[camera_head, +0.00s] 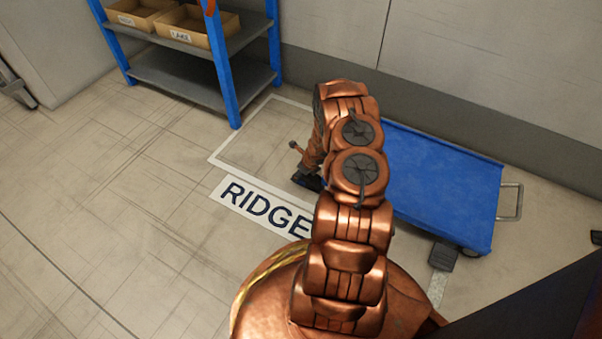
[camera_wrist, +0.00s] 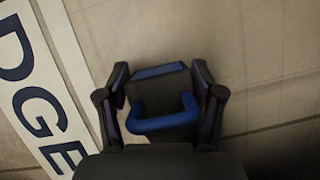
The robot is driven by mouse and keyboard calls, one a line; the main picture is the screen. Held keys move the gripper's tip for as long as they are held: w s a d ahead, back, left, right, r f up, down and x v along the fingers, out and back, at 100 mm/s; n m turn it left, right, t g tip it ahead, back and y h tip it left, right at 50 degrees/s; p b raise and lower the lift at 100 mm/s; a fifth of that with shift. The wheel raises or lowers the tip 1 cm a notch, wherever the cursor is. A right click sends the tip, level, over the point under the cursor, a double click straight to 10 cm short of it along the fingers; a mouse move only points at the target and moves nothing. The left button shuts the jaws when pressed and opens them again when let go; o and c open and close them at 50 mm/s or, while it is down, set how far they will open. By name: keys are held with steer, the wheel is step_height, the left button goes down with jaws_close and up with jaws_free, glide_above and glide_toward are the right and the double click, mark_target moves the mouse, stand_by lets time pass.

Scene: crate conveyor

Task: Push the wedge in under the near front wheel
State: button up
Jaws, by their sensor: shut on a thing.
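The wedge (camera_wrist: 160,88) is a dark block with a blue handle and a blue strip along its far edge. In the wrist view it sits between the two dark fingers of my gripper (camera_wrist: 160,100), which is shut on it. In the head view my gripper (camera_head: 308,181) is low by the floor, beside the left end of the blue cart (camera_head: 445,185). My arm covers that end of the cart, so any wheel there is hidden. No wheel shows in the wrist view. Whether the wedge touches the floor or a wheel cannot be told.
A dark block (camera_head: 444,256) lies by the cart's near right corner, and a metal handle (camera_head: 511,202) sticks out at the cart's right end. A blue-framed shelf (camera_head: 180,75) stands at the back left. The tiled floor on the left is clear around a RIDGE label (camera_head: 262,207).

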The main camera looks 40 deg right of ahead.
mark_target(308, 175)
steer(key=c, duration=0.5)
steer(key=o, duration=1.5)
steer(key=v, duration=0.9)
steer(key=shift+d+r, duration=0.1)
steer(key=shift+r, duration=0.2)
steer(key=shift+v, duration=1)
steer(key=shift+s+r, duration=0.15)
steer(key=shift+r, duration=0.05)
